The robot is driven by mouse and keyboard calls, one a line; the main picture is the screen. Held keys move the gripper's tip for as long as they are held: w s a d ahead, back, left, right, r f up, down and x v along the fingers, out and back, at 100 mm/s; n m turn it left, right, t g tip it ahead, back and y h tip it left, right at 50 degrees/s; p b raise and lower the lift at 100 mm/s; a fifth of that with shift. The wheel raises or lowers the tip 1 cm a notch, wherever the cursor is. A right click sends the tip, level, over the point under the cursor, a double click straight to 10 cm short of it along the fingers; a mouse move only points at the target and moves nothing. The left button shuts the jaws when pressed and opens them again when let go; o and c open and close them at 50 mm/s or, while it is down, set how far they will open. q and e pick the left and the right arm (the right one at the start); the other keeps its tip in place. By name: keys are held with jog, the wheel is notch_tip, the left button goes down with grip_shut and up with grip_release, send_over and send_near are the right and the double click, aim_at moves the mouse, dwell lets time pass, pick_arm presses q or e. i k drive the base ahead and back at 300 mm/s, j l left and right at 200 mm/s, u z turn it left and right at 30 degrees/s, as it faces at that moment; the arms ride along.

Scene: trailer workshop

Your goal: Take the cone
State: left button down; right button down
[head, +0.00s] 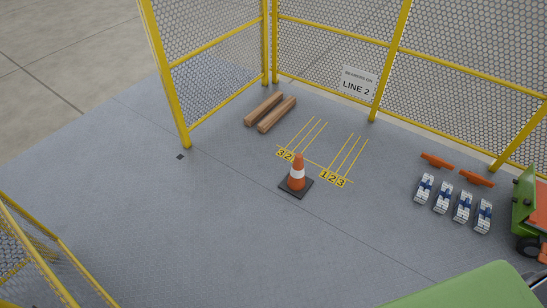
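An orange traffic cone (297,171) with a white band stands upright on the grey floor near the middle of the head view. Its base is dark and square. It stands just in front of yellow floor lines with number labels. Nothing touches or covers it. Neither of my grippers is in the head view.
Yellow-framed mesh fencing (330,34) closes off the back, with a LINE 2 sign (360,82). Two wooden beams (276,114) lie near the corner. Several blue-and-white items (444,197) and orange pieces (436,160) lie right. A green machine (527,205) stands far right. Floor left is clear.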

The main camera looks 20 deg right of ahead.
aim_at(296, 183)
jog(key=z, duration=0.7)
jog(key=i+z, duration=0.2)
jog(key=i, duration=1.2)
